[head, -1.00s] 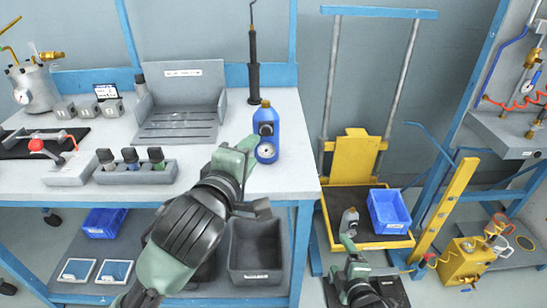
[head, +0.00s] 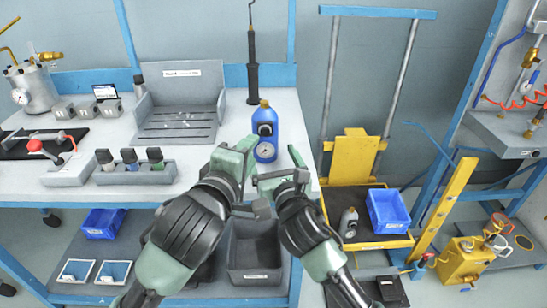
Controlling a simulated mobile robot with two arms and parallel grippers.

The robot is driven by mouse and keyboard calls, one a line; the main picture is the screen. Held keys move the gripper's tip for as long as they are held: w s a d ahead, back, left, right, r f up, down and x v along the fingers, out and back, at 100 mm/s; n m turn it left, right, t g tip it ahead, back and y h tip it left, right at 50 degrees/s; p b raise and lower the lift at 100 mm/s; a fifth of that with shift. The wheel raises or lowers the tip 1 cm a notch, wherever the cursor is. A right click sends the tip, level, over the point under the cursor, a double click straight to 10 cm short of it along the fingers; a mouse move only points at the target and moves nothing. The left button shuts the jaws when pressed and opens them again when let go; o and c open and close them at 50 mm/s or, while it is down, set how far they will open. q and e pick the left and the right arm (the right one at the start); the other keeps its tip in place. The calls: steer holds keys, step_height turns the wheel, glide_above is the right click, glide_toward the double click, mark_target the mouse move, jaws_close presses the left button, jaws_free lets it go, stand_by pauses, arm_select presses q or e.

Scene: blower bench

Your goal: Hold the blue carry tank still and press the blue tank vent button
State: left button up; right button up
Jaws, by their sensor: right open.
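The blue carry tank (head: 270,118) stands upright near the front right corner of the bench top. It has a brass-coloured cap, a dark round fitting on its front and a white-faced gauge (head: 265,150) below that. I cannot make out which part is the vent button. My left gripper (head: 246,152) is at the lower left of the tank, very close to it; whether its jaws are closed on it is unclear. My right gripper (head: 282,172) is open and empty, just in front of and below the tank, near the bench edge.
A grey slotted holder (head: 178,112) and a block with several dark-topped bottles (head: 136,172) are on the bench to the left. A black tool stand (head: 253,80) is behind the tank. A yellow cart with a blue bin (head: 388,210) stands to the right of the bench.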

mark_target(265, 140)
steer(key=x, duration=0.7)
steer(key=shift+w, duration=0.2)
steer(key=c, duration=1.7)
arm_select(q)
steer(key=shift+c, duration=0.6)
arm_select(e)
jaws_close()
arm_select(q)
jaws_close()
arm_select(e)
steer(key=shift+f, duration=0.1)
